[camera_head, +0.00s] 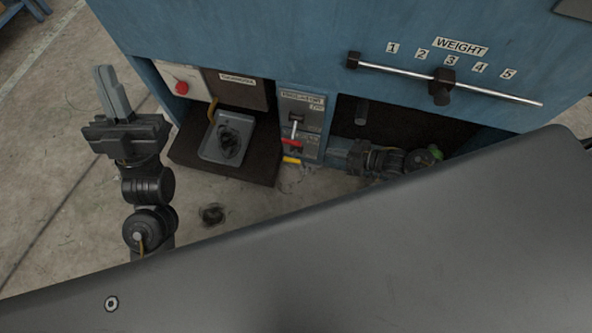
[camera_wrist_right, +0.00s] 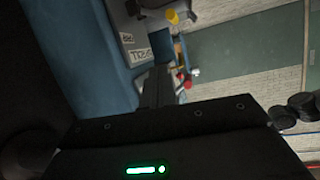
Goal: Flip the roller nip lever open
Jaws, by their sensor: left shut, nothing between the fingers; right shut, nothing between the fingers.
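A grey panel (camera_head: 302,112) on the blue machine's front has small labels that are hard to read. A lever with a silver shaft (camera_head: 294,130) and a red grip (camera_head: 291,142) hangs on it, with a yellow piece (camera_head: 291,160) just below. My right gripper (camera_head: 338,157) is shut and empty, low and just right of the panel. In the right wrist view its fingers (camera_wrist_right: 160,88) appear close to a red piece (camera_wrist_right: 185,83); contact cannot be told. A yellow knob (camera_wrist_right: 173,16) shows above. My left gripper (camera_head: 113,92) is shut and empty at the left, pointing up, away from the machine.
A dark shelf carries a grey tray (camera_head: 207,151) with a dark clump (camera_head: 230,143). Another clump (camera_head: 212,214) lies on the floor. A red button (camera_head: 181,87) sits at left. A weight scale bar with a black slider (camera_head: 441,87) runs above my right arm. A dark recess is behind that arm.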

